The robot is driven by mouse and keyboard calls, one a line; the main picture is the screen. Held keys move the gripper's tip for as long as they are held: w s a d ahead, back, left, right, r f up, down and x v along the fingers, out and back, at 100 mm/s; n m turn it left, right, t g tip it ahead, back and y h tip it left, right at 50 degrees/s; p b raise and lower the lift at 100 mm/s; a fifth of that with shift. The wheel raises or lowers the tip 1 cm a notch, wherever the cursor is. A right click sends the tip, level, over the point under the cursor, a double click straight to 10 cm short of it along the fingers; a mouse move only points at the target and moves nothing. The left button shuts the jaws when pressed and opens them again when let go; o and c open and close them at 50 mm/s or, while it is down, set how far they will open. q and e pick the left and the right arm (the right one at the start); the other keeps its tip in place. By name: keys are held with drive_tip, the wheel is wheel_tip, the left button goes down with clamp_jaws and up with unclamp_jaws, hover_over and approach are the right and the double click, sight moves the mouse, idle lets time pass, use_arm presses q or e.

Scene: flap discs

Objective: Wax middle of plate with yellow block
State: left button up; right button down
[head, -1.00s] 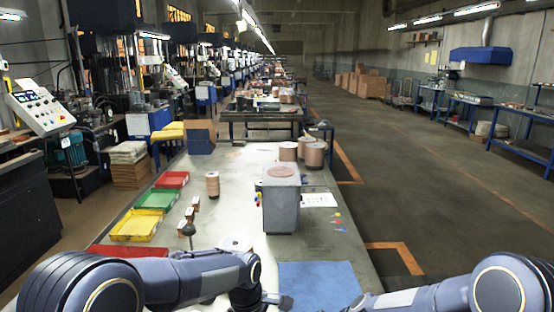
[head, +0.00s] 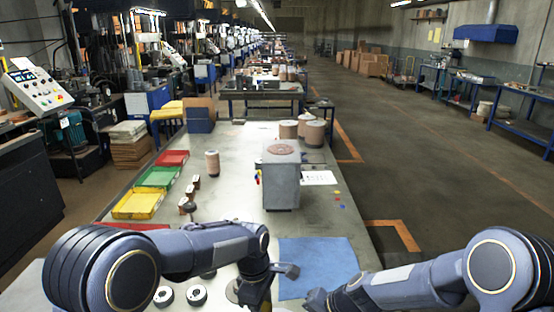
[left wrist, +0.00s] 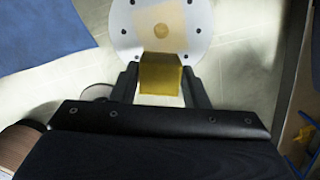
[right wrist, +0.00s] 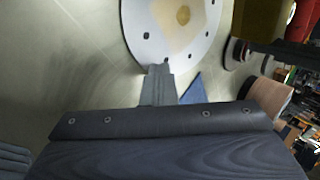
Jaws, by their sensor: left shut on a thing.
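The white round plate (left wrist: 120,30) with dark holes round its rim shows in the left wrist view. Its middle carries a tan patch and a darker round centre. It also fills the top of the right wrist view (right wrist: 140,20). My left gripper (left wrist: 160,78) is shut on the yellow block (left wrist: 160,84), just beside the plate's rim as seen there. My right gripper (right wrist: 157,72) has its fingers together, their tips at the plate's rim. I cannot tell whether they touch it. In the head view a grey disc edge (head: 233,291) shows partly behind my left arm.
A blue mat (head: 318,262) lies to the right on the bench. A grey block stand (head: 281,182) stands behind it. Red, green and yellow trays (head: 138,205) line the left edge. Two small rolls (head: 197,295) lie at the front left.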

use_arm(q)
drive_tip(key=shift+w+d, duration=0.6)
drive_tip(key=shift+d, duration=0.15)
drive_tip(key=shift+w+d, duration=0.55)
drive_tip(key=shift+d, duration=0.2)
drive_tip(key=shift+f, duration=2.35)
drive_tip(key=shift+s, duration=0.1)
drive_tip(key=shift+s+r, duration=0.15)
drive_tip(key=shift+s, duration=1.45)
drive_tip(key=shift+s+a, duration=0.1)
drive_tip(key=shift+s, duration=1.8)
drive_tip(key=shift+w+f, duration=0.15)
drive_tip(key=shift+w, duration=0.8)
drive_tip(key=shift+w+f, duration=0.15)
drive_tip(key=shift+w, duration=0.8)
drive_tip(key=shift+w, duration=1.7)
drive_tip(key=shift+s+r, duration=0.1)
drive_tip(key=shift+s, duration=0.05)
